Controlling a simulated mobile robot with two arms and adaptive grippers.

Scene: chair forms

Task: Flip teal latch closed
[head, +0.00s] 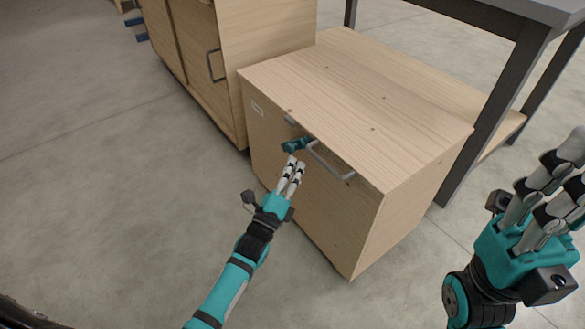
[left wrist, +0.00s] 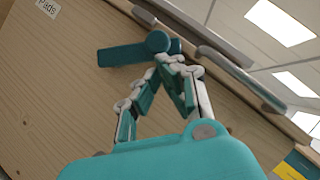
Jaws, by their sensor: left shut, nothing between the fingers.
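The teal latch (head: 295,145) is on the front of the low wooden cabinet (head: 345,95), near its top edge and just left of the grey bar handle (head: 330,163). In the left wrist view, the latch (left wrist: 128,53) has a round pivot, and its flat arm points left. My left gripper (head: 293,160) is shut and empty, with its fingertips close beneath the latch. I cannot tell if they touch it. My right gripper (head: 555,185) hangs at the right side, apart from the cabinet; its fingertips run to the picture edge.
A dark-legged table (head: 500,95) stands at the right behind the low cabinet. A white label (left wrist: 48,7) is on the cabinet front. The floor at left is clear.

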